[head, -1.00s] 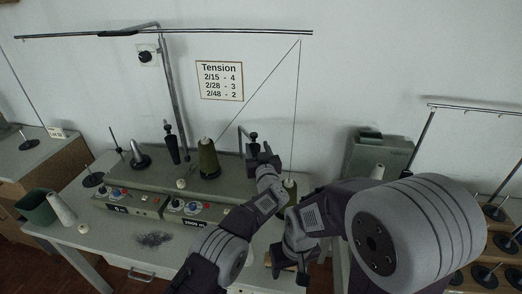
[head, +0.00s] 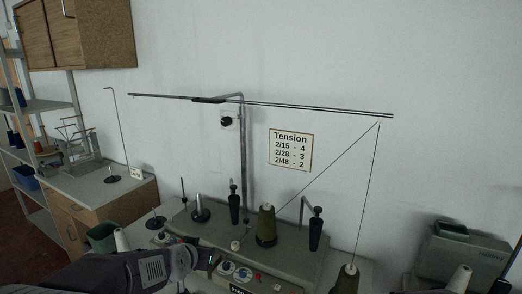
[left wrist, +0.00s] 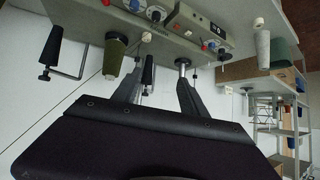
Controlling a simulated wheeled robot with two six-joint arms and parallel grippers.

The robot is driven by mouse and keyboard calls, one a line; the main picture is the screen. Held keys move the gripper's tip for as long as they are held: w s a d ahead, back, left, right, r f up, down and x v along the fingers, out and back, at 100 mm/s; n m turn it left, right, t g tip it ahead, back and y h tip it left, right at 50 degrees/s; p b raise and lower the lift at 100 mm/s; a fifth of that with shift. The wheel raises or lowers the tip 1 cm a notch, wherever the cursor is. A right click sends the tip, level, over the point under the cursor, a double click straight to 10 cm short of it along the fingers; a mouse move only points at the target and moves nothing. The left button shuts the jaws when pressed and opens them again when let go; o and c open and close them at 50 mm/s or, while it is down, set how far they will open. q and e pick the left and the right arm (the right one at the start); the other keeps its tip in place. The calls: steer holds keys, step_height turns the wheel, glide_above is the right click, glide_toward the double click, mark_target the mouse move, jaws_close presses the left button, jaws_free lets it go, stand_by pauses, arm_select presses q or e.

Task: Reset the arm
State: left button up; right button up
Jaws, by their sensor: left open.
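My left arm comes in from the left at the bottom of the head view. Its left gripper (head: 207,258) is in front of the winding machine (head: 282,252), partly cut off by dark arm parts. In the left wrist view the scene is upside down, and the two dark fingers of my left gripper (left wrist: 155,88) are spread apart with nothing between them. An olive thread cone (left wrist: 115,57) shows beyond and to the left of the fingers there.
An olive cone (head: 266,225) stands on the machine, and another (head: 347,279) is at the bottom edge. A thin thread rises to the overhead rail (head: 300,106). A green bin (head: 103,237) and white cone (head: 121,240) are at left. A grey box (head: 460,252) is at right.

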arm_select(q)
steer(key=s+f+g, duration=0.3)
steer(key=s+f, duration=0.2)
steer(key=s, duration=0.3)
steer(key=s+f+n+g, duration=0.1)
steer(key=s+f+g, duration=0.2)
steer(key=s, duration=0.5)
steer(key=s+f+g, duration=0.3)
steer(key=s+f, duration=0.3)
steer(key=s, duration=0.2)
steer(key=shift+a+f+n, duration=0.2)
steer(key=shift+f+n, duration=0.1)
